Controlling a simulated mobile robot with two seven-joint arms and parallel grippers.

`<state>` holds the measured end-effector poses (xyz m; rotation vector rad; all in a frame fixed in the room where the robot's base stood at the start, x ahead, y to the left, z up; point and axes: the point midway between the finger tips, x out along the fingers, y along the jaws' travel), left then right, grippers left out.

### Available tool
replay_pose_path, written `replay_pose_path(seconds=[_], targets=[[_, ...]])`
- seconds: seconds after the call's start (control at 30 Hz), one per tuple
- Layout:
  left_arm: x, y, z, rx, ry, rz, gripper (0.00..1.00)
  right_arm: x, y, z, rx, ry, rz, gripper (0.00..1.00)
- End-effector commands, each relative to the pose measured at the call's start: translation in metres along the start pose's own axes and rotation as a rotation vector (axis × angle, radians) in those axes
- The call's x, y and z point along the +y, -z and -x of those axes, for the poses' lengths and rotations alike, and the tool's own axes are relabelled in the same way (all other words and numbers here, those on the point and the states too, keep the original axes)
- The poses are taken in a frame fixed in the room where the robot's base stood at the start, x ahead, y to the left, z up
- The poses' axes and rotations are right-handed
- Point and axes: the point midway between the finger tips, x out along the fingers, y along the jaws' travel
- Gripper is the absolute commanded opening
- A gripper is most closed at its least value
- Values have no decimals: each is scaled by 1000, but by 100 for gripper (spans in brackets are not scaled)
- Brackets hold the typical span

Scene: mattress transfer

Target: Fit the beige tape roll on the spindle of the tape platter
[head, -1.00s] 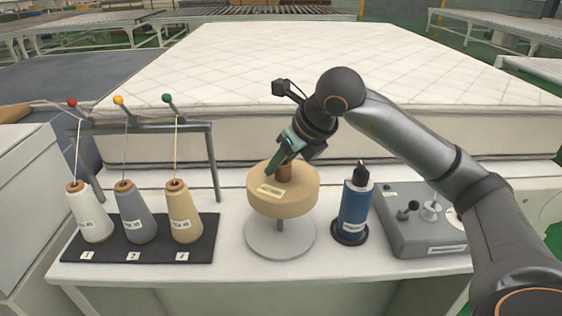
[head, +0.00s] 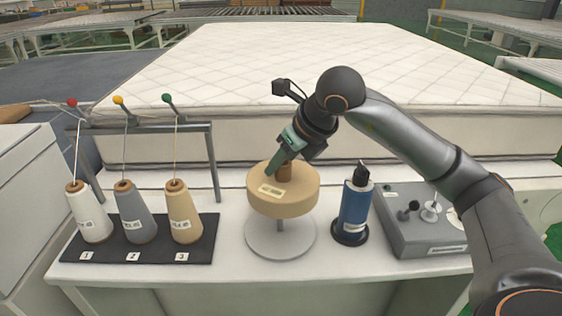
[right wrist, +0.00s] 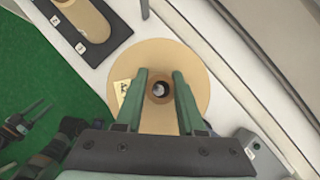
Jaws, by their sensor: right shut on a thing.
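The beige tape roll (head: 300,199), with a paper label on top and a brown core, is held level above the tape platter (head: 262,246). The platter is a pale round disc with a grey upright spindle (head: 280,223), whose lower part shows below the roll. My right gripper (head: 278,168) is shut on the roll's core. In the right wrist view the spindle tip (right wrist: 158,89) shows inside the core hole of the roll (right wrist: 150,52); whether it has entered the core I cannot tell. What looks like my left gripper (right wrist: 14,128) shows at the lower left there, its jaws unclear.
Several thread cones stand on a black mat (head: 143,258) at the left. The mattress (head: 250,65) lies behind the white table (head: 232,272).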

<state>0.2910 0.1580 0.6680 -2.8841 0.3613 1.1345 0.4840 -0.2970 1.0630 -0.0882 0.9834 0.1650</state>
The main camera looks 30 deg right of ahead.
Motion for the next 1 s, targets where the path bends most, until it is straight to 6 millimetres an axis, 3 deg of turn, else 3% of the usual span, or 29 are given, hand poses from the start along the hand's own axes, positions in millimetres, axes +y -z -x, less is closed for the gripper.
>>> replay_pose_path(seconds=[0.47, 1.0], targets=[[3, -7, -6, -6, -8, 0, 50, 0, 6, -9, -3, 0, 0, 0], [7, -1, -15, 8, -21, -6, 50, -2, 15, -21, 5, 5, 0, 0]])
